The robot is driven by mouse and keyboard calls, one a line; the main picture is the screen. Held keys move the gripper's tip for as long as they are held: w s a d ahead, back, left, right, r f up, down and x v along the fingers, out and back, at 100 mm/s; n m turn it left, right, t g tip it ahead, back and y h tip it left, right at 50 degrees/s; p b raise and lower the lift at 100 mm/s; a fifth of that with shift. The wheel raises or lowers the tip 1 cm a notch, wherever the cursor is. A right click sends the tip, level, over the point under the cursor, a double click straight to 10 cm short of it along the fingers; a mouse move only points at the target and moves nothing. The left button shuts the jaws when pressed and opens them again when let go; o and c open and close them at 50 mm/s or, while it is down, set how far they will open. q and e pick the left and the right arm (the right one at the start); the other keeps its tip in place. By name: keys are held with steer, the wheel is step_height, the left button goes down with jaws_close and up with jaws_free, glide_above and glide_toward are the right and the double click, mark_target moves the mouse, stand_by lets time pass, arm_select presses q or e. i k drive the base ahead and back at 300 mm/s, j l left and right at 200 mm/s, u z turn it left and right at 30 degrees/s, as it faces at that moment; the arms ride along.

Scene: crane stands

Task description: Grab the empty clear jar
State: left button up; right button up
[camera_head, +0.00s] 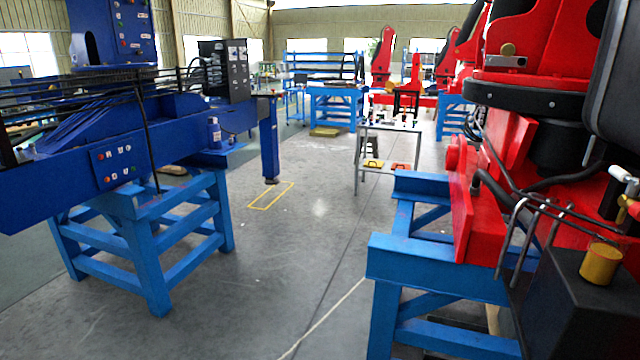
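I cannot make out an empty clear jar in the head view. A short yellow-orange cylinder (600,264) stands upright on a black box (572,312) at the lower right; I cannot tell whether it is a jar. A small blue bottle (214,133) stands on a ledge of the blue crane at the left. Small items too tiny to identify are on a light table (376,128) in the middle distance. Neither of my grippers is in view.
A blue crane (60,190) on a blue stand (150,255) fills the left. A red crane (465,200) on a blue stand (440,262) fills the right. Clear grey floor (290,240) runs between them, with a yellow rectangle marked on it and a pale line across the front.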

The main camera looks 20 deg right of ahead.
mark_target(607, 249)
steer(key=i+z, duration=0.15)
steer(key=z, duration=0.35)
steer(key=i+j+z, duration=0.1)
steer(key=z, duration=0.4)
steer(key=i+j+z, duration=0.1)
steer(key=z, duration=0.4)
